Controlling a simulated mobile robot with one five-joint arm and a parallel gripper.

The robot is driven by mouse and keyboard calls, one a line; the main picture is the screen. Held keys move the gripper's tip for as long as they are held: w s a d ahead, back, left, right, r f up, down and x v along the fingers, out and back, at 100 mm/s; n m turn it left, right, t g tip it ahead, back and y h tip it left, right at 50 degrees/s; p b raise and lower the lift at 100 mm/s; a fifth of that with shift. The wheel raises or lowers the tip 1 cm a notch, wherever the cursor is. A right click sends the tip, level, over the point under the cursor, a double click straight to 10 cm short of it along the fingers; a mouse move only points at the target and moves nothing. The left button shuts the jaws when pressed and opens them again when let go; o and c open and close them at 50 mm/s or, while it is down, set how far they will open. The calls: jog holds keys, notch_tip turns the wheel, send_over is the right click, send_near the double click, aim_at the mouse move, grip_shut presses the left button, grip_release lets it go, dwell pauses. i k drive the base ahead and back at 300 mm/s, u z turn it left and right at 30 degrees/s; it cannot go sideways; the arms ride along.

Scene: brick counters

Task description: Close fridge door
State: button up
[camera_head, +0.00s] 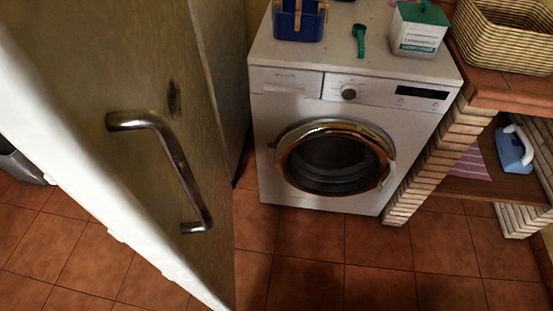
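The fridge door (95,75) stands open at the left of the view. Its dull outer face with a bent metal handle (176,160) is toward me, and its white edge (60,165) runs down to the lower middle. Part of the fridge body (222,60) shows behind the door; its interior is hidden. My gripper is not in view.
A white washing machine (290,110) stands right of the fridge, with a blue container (299,22), a green scoop (359,40) and a white-green box (418,28) on top. A brick shelf (435,150) with a wicker basket (505,35) is at right. Tiled floor (340,240) in front is clear.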

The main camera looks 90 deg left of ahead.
aim_at(109, 99)
jog(key=u, duration=0.05)
jog(key=i, duration=0.9)
jog(key=u, duration=3.8)
jog(key=k, duration=0.35)
jog(key=u, duration=0.35)
jog(key=i, duration=0.4)
jog(key=z, duration=0.05)
